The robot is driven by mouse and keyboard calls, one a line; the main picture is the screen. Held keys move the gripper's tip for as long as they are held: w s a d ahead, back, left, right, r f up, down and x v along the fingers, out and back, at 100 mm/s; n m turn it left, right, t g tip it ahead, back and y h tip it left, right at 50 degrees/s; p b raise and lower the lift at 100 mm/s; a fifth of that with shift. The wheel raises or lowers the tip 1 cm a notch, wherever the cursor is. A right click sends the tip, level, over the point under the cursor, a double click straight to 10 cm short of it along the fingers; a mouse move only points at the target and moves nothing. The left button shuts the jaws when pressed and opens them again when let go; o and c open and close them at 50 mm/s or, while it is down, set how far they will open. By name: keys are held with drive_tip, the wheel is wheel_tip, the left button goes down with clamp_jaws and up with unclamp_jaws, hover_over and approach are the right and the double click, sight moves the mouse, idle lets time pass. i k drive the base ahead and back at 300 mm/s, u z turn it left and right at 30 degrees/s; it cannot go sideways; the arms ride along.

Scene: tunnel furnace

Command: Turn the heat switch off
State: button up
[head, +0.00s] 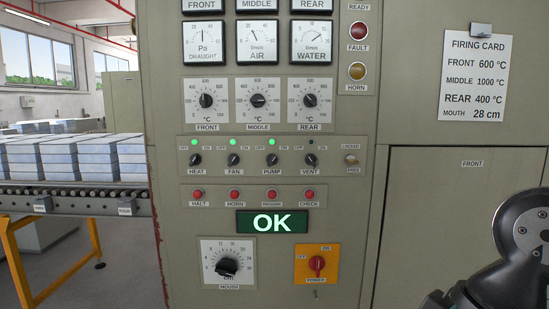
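The heat switch (196,160) is a small black rotary knob, the leftmost in a row of switches on the grey control panel in the head view. It has OFF marked at its upper left and ON at its upper right. The green lamp (194,142) above it is lit. The knob's pointer is too small to read surely. Part of my arm shows at the lower right, well to the right of the switch. My gripper is not in view.
Fan (234,160), pump (271,160) and vent (310,161) knobs sit close beside the heat switch; the vent lamp is dark. Red buttons (198,194) and a green OK display (272,222) are below. A roller conveyor (70,199) with stacked blocks stands left.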

sight(194, 159)
drive_tip(key=z, duration=0.5)
drive_tip(key=k, duration=1.1)
drive_tip(key=u, duration=0.45)
drive_tip(key=i, duration=0.6)
drive_tip(key=u, duration=0.65)
drive_tip(key=i, duration=0.5)
